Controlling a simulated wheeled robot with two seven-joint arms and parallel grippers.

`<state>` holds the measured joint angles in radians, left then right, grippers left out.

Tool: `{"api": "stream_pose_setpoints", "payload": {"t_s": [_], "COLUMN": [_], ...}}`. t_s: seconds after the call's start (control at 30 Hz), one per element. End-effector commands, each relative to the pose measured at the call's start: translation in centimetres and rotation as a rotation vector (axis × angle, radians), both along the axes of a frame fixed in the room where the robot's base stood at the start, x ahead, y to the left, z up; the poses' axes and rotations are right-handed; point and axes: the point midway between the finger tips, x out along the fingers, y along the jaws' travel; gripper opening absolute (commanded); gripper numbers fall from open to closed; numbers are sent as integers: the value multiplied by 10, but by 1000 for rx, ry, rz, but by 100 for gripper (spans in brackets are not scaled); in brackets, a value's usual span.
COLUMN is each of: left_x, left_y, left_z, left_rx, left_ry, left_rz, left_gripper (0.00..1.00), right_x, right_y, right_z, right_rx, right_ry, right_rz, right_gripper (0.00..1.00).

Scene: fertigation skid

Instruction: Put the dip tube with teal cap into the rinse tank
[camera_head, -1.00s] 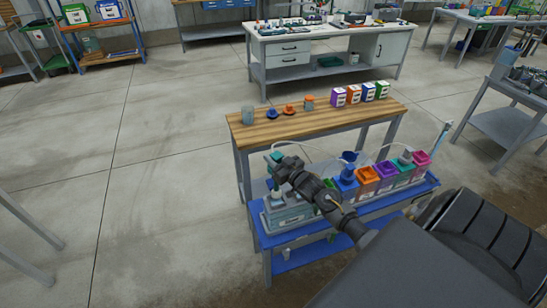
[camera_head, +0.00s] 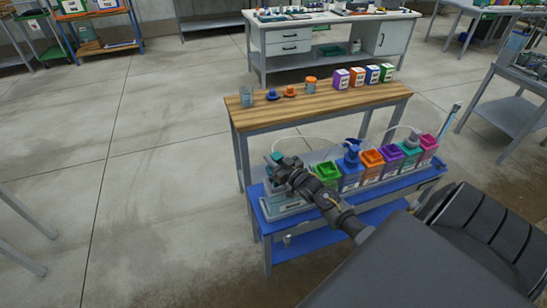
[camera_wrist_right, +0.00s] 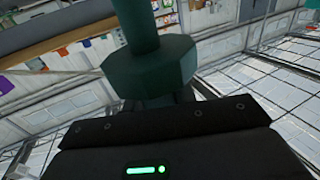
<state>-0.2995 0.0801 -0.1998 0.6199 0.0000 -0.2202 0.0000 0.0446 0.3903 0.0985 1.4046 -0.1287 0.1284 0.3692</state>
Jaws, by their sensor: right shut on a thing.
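My right gripper (camera_head: 281,164) is shut on the teal-capped dip tube, whose teal cap (camera_head: 276,157) shows at its tip in the head view. The dark teal cap (camera_wrist_right: 150,68) is large and close in front of the jaws in the right wrist view. The tube's lower end is hidden in the head view. A pale, see-through tank (camera_head: 283,209) stands at the left end of the blue bench, under my gripper and partly hidden by it. It seems to be the rinse tank; its label is not readable. My left gripper is not in view.
A blue-capped piece (camera_head: 351,150) stands in the row, with thin pale hoses arching behind. A wooden table (camera_head: 330,104) stands behind, holding jars and small boxes.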

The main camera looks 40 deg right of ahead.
Motion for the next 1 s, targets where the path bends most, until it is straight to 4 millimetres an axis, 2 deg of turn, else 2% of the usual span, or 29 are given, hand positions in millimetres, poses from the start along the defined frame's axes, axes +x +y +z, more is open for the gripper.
{"api": "stream_pose_setpoints", "payload": {"t_s": [0.03, 0.2, 0.5, 0.87, 1.0], "left_x": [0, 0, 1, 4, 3], "left_y": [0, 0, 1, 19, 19], "left_z": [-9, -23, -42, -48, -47], "left_rx": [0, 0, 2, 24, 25], "left_ry": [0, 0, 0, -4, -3], "left_rz": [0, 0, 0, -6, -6], "left_gripper": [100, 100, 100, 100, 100], "right_x": [0, 0, 0, 0, 0], "right_y": [0, 0, 0, 0, 0], "right_z": [-10, -28, -54, -63, -63], "right_rx": [0, 0, 1, 0, 0], "right_ry": [-1, 0, -1, -1, -1], "right_rz": [0, 0, 0, 0, 0], "right_gripper": [0, 0, 0, 0, 0]}}
